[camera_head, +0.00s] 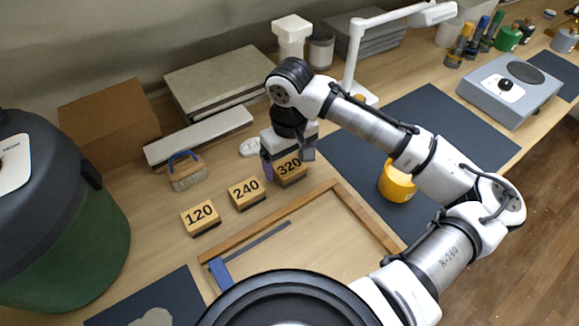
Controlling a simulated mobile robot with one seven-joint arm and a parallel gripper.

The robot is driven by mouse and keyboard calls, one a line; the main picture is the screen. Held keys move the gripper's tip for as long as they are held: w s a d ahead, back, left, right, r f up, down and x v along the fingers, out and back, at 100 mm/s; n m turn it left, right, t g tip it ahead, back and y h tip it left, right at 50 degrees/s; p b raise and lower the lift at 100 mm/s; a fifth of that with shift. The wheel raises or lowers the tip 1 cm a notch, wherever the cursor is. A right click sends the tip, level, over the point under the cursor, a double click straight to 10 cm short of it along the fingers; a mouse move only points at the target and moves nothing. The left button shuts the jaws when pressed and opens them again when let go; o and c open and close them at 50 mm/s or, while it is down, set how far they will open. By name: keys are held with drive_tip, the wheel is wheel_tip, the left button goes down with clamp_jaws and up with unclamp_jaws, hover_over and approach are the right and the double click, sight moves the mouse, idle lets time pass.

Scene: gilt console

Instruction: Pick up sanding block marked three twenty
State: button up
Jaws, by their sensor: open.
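The sanding block marked 320 (290,170) rests on the wooden table, at the right end of a slanting row with the block marked 240 (246,193) and the block marked 120 (201,217). My gripper (287,163) is at the 320 block, pointing down, with one finger to its left and the other near its upper right. The jaws are open. The wrist hides the block's far side, and I cannot tell whether either finger touches it. The number 320 faces the camera.
A wooden frame (335,184) lies just in front of the blocks. A yellow cup (397,182) stands on the dark mat (440,120) to the right. A green bin (60,230) fills the left.

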sight(290, 166)
drive_tip(key=shift+f, duration=1.2)
drive_tip(key=c, duration=1.1)
drive_tip(key=shift+o, duration=0.2)
drive_tip(key=shift+r, duration=0.1)
wheel_tip(290, 166, up, 20)
drive_tip(key=b, duration=0.1)
